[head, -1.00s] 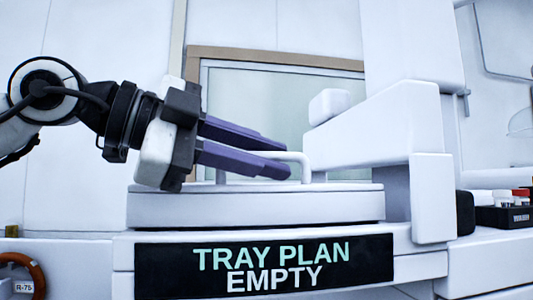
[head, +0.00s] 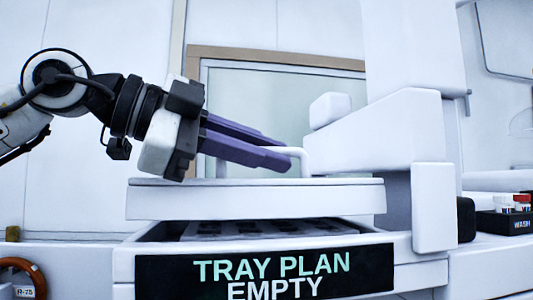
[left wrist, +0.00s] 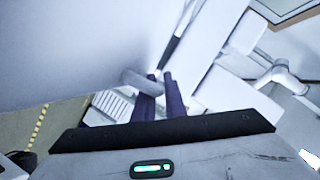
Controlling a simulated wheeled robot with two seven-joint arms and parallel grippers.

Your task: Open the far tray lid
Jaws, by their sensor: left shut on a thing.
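The white tray lid (head: 255,201) is raised off the tray base in the head view, roughly level, with a dark gap under it. Its white bar handle (head: 304,160) stands on top. My left gripper (head: 284,153), with purple fingers, is shut on this handle, reaching in from the left. The fingers hide much of the handle. In the left wrist view the fingers (left wrist: 165,82) meet a pale curved bar (left wrist: 138,80). Inside the gap, a tray surface with dark openings (head: 245,229) shows in part. My right gripper is out of view.
A black "TRAY PLAN EMPTY" sign (head: 264,272) is on the front below the tray. A white angled housing (head: 385,135) stands close behind and to the right of the lid. A black rack marked "WASH" (head: 507,222) is at far right. An orange ring (head: 30,271) is at lower left.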

